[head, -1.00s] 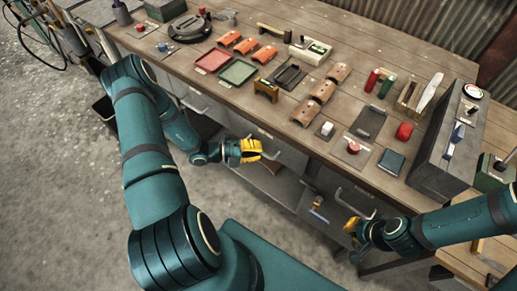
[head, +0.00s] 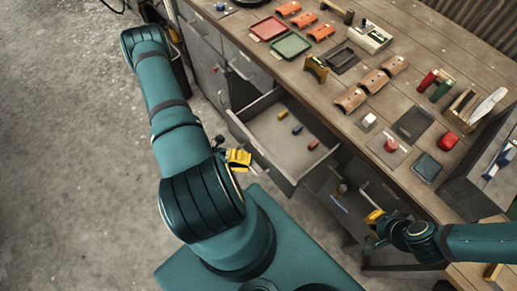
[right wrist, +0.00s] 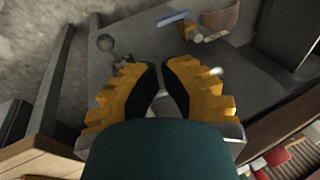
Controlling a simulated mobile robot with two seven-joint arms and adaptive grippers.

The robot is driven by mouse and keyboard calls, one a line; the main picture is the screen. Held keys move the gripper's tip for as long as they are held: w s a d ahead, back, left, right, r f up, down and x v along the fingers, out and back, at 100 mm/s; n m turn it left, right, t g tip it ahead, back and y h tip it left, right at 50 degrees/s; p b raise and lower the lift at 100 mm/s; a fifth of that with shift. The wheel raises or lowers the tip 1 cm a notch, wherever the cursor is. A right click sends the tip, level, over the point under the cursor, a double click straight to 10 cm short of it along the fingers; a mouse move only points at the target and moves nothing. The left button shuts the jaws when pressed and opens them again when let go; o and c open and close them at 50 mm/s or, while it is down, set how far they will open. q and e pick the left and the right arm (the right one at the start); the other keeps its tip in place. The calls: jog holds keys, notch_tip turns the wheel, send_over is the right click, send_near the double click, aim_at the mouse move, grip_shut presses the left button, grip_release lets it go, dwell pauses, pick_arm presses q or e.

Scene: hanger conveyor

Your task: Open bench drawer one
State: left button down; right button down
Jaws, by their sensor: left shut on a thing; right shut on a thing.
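A grey bench drawer (head: 262,101) stands pulled out from under the wooden bench, with a yellow, a dark blue and a red small item lying apart inside. My left gripper (head: 238,158) is at the drawer's front, shut on its handle; the fingers hide most of the grip. My right gripper (head: 373,217) is shut at the metal bar handle (head: 366,189) under the bench's right part. The right wrist view shows its yellow fingers (right wrist: 160,90) close together; what lies between them is mostly hidden.
Closed grey drawers (head: 205,62) stand left of the open one. A lower compartment right of it holds a tan item (head: 342,188) and a blue item (head: 338,204). The bench top (head: 330,85) carries trays, brown pieces and tools. Open floor (head: 70,150) lies left.

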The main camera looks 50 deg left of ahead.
pick_arm(q)
jog(key=shift+s, duration=0.95)
jog(key=c, duration=1)
grip_release()
jog(key=v, duration=1.2)
jog(key=shift+w, duration=0.1)
